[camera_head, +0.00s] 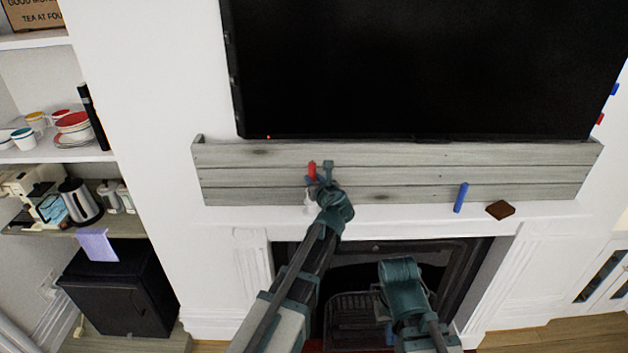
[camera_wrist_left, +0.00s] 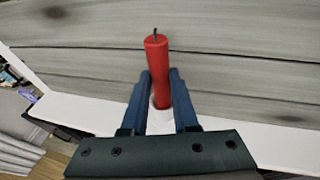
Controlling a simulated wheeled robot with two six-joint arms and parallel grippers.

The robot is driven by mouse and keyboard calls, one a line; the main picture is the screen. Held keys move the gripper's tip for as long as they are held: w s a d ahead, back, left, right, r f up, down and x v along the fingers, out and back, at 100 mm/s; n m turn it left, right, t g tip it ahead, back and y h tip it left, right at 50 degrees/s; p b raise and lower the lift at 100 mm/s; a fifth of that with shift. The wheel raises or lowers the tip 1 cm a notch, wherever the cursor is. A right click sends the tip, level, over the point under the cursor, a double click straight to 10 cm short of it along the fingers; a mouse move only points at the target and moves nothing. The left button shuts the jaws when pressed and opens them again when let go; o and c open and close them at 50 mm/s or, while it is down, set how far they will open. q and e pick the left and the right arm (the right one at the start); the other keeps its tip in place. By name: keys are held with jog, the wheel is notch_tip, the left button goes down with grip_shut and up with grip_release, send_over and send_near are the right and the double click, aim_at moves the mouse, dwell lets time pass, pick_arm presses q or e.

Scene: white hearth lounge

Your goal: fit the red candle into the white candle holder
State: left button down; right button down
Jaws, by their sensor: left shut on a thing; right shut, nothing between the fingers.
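The red candle (camera_head: 311,170) stands upright above the mantel, its wick up. It also shows in the left wrist view (camera_wrist_left: 157,62). My left gripper (camera_head: 318,181) is shut on the candle's lower part, with one finger on each side. The white candle holder (camera_head: 308,197) stands on the mantel directly under the candle, partly hidden by my left gripper. In the left wrist view the holder (camera_wrist_left: 160,122) shows between the fingers at the candle's lower end. I cannot tell whether the candle's base is inside it. My right gripper (camera_head: 389,334) is low in front of the fireplace, shut and empty.
A blue cylinder (camera_head: 461,197) and a brown block (camera_head: 500,209) stand on the white mantel (camera_head: 400,214) to the right. Grey planks (camera_head: 420,172) back the mantel, under a large black screen (camera_head: 420,65). The mantel between the holder and the blue cylinder is clear.

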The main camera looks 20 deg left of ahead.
pick_arm(q)
jog(key=shift+f+b, duration=1)
jog(key=shift+f, duration=0.05)
jog(key=c, duration=0.6)
grip_release()
jog(key=p+v, duration=0.4)
jog(key=v, duration=1)
